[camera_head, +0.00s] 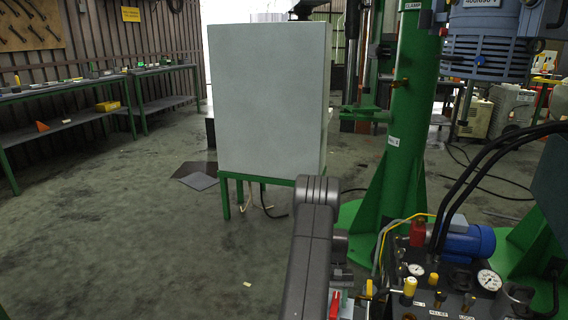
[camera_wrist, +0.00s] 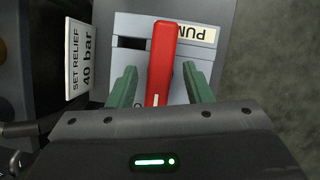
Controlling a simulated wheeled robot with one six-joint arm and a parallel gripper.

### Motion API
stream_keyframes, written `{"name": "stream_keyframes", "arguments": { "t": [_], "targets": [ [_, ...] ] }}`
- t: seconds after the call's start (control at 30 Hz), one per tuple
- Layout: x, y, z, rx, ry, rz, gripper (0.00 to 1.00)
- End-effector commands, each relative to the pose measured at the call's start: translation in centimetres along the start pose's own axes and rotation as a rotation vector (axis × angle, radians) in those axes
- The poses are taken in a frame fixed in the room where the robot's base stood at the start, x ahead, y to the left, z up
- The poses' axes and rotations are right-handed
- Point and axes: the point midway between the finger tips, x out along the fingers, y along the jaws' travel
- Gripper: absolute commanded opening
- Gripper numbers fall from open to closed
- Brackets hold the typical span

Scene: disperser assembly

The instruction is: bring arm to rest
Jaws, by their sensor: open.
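My gripper (camera_wrist: 158,84) shows in the wrist view with its two green fingers apart. A red lever (camera_wrist: 162,50) stands between the fingers, with a gap visible on each side. The gripper's fingers cannot be made out there.
A "SET RELIEF 40 bar" sign (camera_wrist: 83,60) stands left of the lever. In the head view, a hydraulic unit with a blue motor (camera_head: 468,243) and gauges (camera_head: 489,279) is at lower right. A green column (camera_head: 405,150) and white cabinet (camera_head: 265,95) stand behind. Floor at left is clear.

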Motion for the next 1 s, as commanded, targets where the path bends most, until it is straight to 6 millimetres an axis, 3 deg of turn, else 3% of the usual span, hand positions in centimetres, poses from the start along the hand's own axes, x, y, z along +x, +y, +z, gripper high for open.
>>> {"name": "stream_keyframes", "arguments": {
  "t": [0.4, 1.0],
  "targets": [
    [0.06, -0.22, 0.03, -0.341, -0.001, 0.141, 0.45],
    [-0.32, -0.23, 0.09, -0.368, 0.01, 0.151, 0.45]
  ]
}}
